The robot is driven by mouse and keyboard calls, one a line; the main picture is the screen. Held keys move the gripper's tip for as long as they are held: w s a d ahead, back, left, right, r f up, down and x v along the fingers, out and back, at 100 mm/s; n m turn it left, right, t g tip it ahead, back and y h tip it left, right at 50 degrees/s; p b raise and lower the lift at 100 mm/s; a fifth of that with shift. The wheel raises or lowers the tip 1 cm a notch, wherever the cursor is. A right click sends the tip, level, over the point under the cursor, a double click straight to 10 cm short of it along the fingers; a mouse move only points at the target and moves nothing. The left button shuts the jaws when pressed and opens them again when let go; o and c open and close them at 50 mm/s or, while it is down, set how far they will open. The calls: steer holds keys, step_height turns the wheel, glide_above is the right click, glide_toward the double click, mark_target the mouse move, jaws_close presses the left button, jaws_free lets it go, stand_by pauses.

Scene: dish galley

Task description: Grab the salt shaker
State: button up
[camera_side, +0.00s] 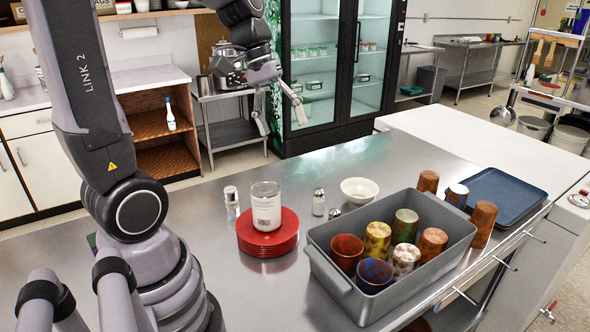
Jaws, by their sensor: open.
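A small shaker (319,202) with a metal top and pale contents stands upright on the steel counter, between the stack of red plates and the grey bin. A second small clear container (231,200) with a pale top stands left of the plates. I cannot read a label on either. A small metallic item (335,212) sits just right of the first shaker, partly hidden by the bin. My gripper (281,119) is open and empty, raised above the counter toward the back, apart from the shakers.
A white-labelled jar (266,209) stands on stacked red plates (268,244). A white bowl (360,188) is behind the grey bin (347,288), which holds several colored cups. Several brown cups (482,224) and a blue tray (505,194) are at right.

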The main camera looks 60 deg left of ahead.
steer(key=w+a+f+n+t+h, duration=0.2)
steer(key=w+a+f+n+h, duration=0.1)
steer(key=w+a+f+n, duration=0.5)
steer(key=w+a+f+n+t+h, duration=0.2)
steer(key=w+a+f+n+t, duration=0.15)
steer(key=a+f+n, duration=0.45)
steer(key=n+t, duration=0.3)
steer(key=n, duration=0.2)
glide_toward(320, 194)
steer(key=shift+y, duration=0.5)
steer(key=x, duration=0.5)
steer(key=shift+w+a+f, duration=0.1)
steer(key=shift+a+f, duration=0.15)
steer(key=shift+a, duration=0.1)
steer(key=shift+x, duration=2.7)
steer(key=shift+w+a, duration=0.1)
steer(key=shift+a, duration=0.15)
jaws_close()
